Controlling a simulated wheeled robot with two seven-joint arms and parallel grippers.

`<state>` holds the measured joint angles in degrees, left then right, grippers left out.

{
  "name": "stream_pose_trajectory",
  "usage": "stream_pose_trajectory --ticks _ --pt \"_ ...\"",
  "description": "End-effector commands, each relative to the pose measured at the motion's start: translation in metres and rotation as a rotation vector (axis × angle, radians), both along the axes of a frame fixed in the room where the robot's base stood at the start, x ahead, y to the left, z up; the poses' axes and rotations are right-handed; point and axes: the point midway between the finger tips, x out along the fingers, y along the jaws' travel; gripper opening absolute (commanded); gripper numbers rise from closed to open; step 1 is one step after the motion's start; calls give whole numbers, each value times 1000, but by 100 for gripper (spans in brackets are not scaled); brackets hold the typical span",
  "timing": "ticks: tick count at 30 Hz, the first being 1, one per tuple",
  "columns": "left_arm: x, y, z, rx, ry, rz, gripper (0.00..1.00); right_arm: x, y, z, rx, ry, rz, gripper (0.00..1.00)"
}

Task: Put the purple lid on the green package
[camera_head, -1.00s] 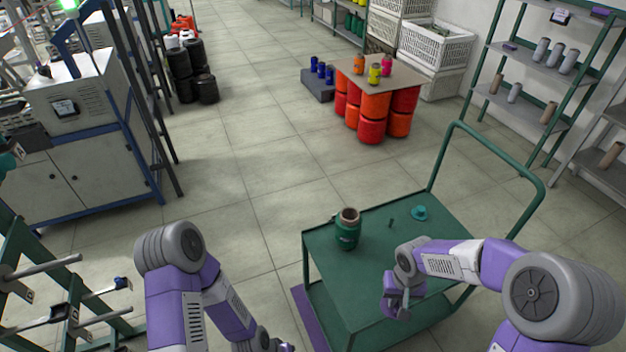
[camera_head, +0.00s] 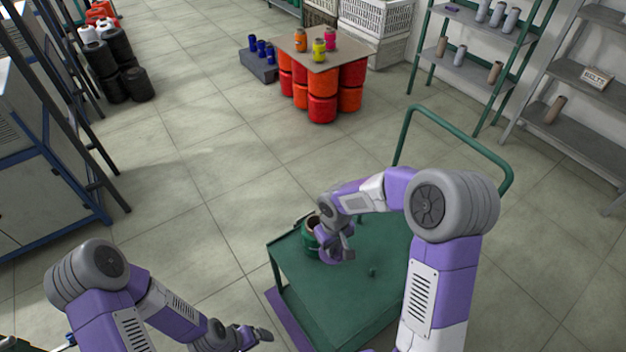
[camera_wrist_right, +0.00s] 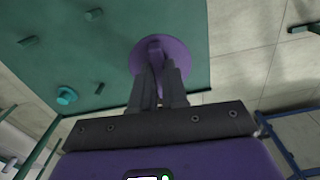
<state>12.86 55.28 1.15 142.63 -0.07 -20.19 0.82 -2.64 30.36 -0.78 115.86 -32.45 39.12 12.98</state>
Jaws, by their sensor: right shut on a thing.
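The purple lid (camera_wrist_right: 161,55), a round disc with an upright grip in its middle, shows in the right wrist view. My right gripper (camera_wrist_right: 160,88) is shut on that grip. The green package (camera_head: 310,241), a green spool with a brown core, stands upright at the left part of the green cart in the head view. My right gripper (camera_head: 345,248) is close beside it there and hides part of it.
The cart's handle (camera_head: 455,130) rises behind. Open floor surrounds the cart.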

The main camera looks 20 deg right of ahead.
Motion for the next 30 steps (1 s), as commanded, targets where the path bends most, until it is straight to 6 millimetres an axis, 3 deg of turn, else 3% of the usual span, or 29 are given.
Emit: stream_pose_trajectory --ticks 3,21,30 --pt "-1 0 26 0 2 -1 100 18 1 20 0 2 228 0" --pt "0 0 116 0 1 0 100 99 10 76 5 7 1480 0" --pt "0 0 145 0 1 0 100 124 14 91 9 5 1952 0"
